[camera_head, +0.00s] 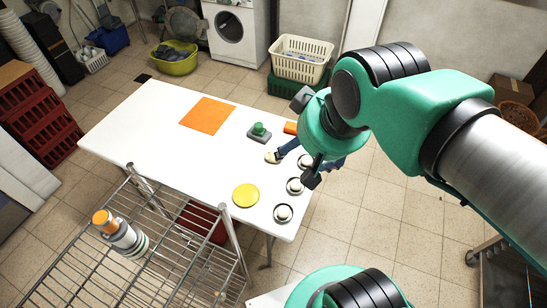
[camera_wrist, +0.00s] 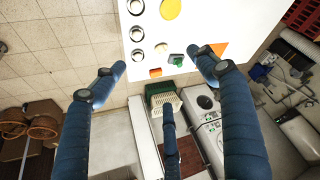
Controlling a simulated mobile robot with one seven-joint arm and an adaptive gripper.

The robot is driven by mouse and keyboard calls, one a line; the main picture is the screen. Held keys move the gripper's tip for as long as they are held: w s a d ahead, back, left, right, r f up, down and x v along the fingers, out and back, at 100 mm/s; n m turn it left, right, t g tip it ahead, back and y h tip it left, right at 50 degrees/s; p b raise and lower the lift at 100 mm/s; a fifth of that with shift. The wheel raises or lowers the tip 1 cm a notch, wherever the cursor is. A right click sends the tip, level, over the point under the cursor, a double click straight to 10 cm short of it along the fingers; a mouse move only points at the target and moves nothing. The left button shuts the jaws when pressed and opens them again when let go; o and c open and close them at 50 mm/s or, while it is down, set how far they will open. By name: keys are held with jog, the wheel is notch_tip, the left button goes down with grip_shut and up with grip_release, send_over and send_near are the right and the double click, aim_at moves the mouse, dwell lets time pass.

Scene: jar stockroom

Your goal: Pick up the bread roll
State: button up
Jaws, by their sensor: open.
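The bread roll (camera_head: 272,157) is a small tan, rounded thing on the white table (camera_head: 160,130), near its right long edge. In the wrist view it seems to be the small pale round shape (camera_wrist: 161,46) between the dishes and the green-topped item. My gripper (camera_head: 296,168) is above that edge, with one blue finger overlapping the view close to the roll. In the wrist view my gripper (camera_wrist: 155,66) has its blue fingers spread wide with nothing between them. The roll shows small and at a distance beyond the fingertips. I cannot tell the exact height.
Three small round dishes (camera_head: 294,186) line the table's right edge. A green-topped grey item (camera_head: 260,131), an orange block (camera_head: 291,128), a yellow disc (camera_head: 246,195) and an orange mat (camera_head: 207,115) are also on it. A wire rack (camera_head: 150,270) stands at the near left.

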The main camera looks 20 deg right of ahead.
jog(key=w+d+f+g, duration=0.2)
jog(key=w+f, duration=0.2)
jog(key=w, duration=0.8)
jog(key=w+d+f+g, duration=0.15)
jog(key=w+f, duration=0.25)
jog(key=w, duration=0.9)
jog(key=w+d+f+g, duration=0.1)
jog(key=w+f, duration=0.4)
jog(key=f, duration=0.4)
jog(key=w+d+f+n+g, duration=0.1)
jog(key=w+f, duration=0.4)
jog(key=f, duration=0.4)
jog(key=w+d+f+g, duration=0.1)
jog(key=w+f+g, duration=0.1)
jog(key=w+f, duration=0.3)
notch_tip(320, 180, down, 5)
jog(key=shift+d+r+n, duration=0.2)
jog(key=shift+d+n, duration=0.1)
jog(key=shift+d, duration=0.05)
jog(key=b, duration=0.2)
send_over(273, 154)
jog(key=shift+w+f, duration=0.15)
jog(key=shift+f, duration=1.25)
jog(key=shift+w+f, duration=0.15)
jog(key=shift+f, duration=1.3)
jog(key=shift+w+f, duration=0.15)
jog(key=shift+f, duration=1.25)
jog(key=shift+f, duration=0.1)
